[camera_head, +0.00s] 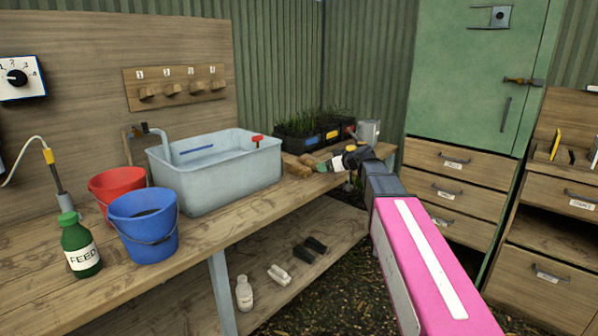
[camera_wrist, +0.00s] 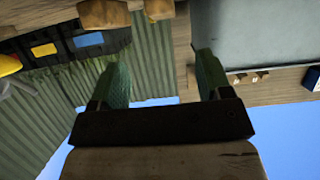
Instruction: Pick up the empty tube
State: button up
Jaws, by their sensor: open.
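My gripper (camera_head: 336,162) is at the far right end of the bench, with its jaws apart. In the wrist view, its two green fingers (camera_wrist: 160,65) stand wide with nothing gripped between them. Short brown cylindrical pieces (camera_head: 297,166) lie on the bench just left of my gripper. In the wrist view, brown rounded pieces (camera_wrist: 104,14) show at the top edge, beyond the fingertips and partly cut off. I cannot tell which of them is the empty tube, or see inside them.
A grey basin (camera_head: 225,180) stands left of the brown pieces. Black plant trays (camera_head: 300,138) and a grey can (camera_head: 368,130) stand behind. A red bucket (camera_head: 116,187), blue bucket (camera_head: 146,225) and green feed bottle (camera_head: 80,246) stand at left. The front bench top (camera_head: 110,290) is bare.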

aim_at(309, 170)
jog(key=x, duration=0.5)
jog(key=shift+a+f, duration=0.1)
jog(key=shift+f, duration=0.05)
jog(key=shift+f+x, duration=0.2)
jog(key=shift+x, duration=1.15)
jog(key=shift+f+x, duration=0.2)
jog(key=shift+x, duration=1.1)
jog(key=shift+s, duration=0.1)
jog(key=c, duration=1)
